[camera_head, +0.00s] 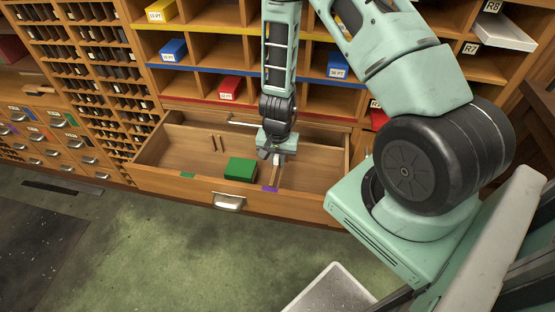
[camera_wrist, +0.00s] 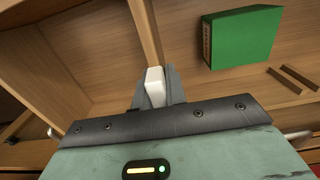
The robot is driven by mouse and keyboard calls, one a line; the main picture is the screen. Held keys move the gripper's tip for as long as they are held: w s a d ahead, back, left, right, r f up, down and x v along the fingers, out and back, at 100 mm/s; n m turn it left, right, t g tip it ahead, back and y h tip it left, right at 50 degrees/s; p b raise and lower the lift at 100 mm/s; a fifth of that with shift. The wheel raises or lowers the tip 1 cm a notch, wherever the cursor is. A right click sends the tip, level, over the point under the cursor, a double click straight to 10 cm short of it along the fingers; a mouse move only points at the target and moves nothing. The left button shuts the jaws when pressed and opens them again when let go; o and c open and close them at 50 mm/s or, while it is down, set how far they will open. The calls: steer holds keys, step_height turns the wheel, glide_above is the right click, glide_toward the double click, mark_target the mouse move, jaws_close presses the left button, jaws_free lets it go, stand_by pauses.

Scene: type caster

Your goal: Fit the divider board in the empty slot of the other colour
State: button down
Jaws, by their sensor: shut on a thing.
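The divider board (camera_head: 276,175) is a thin wooden board seen edge-on inside the open drawer (camera_head: 165,181), running back from the purple mark (camera_head: 270,189) on the drawer's front edge. My gripper (camera_head: 276,157) is shut on its white tab (camera_wrist: 155,86), with the board's top edge (camera_wrist: 144,28) stretching away in the wrist view. I cannot tell how deep the board sits. A green mark (camera_head: 188,175) lies farther left on the front edge. A pair of wooden strips (camera_head: 217,142) stands on the back wall; no board shows between them.
A green box (camera_head: 240,169) lies in the drawer just left of the board; it also shows in the wrist view (camera_wrist: 241,38). Shelves with blue (camera_head: 173,50) and red (camera_head: 229,88) boxes stand above the drawer. The drawer's left part is clear.

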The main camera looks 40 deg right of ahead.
mark_target(278, 167)
steer(key=shift+f+b, duration=1.25)
steer(key=shift+f, duration=0.3)
steer(key=c, duration=1.3)
jaws_free()
steer(key=shift+c, duration=0.2)
step_height(278, 167, up, 17)
steer(key=p, duration=0.4)
steer(key=shift+r, duration=0.2)
steer(key=shift+a, duration=0.1)
steer(key=s+a+r+n+y, duration=0.1)
steer(key=s+a+r+n, duration=0.5)
steer(key=a, duration=0.4)
steer(key=s+a+r+n+y, duration=0.1)
steer(key=s+a+r+n, duration=0.4)
steer(key=a+r, duration=0.4)
steer(key=s+a+r+n+h, duration=0.1)
steer(key=s+a+r+n, duration=0.2)
steer(key=s+n, duration=0.3)
steer(key=shift+s+a+n, duration=0.15)
steer(key=shift+s+n, duration=0.2)
steer(key=shift+n, duration=0.25)
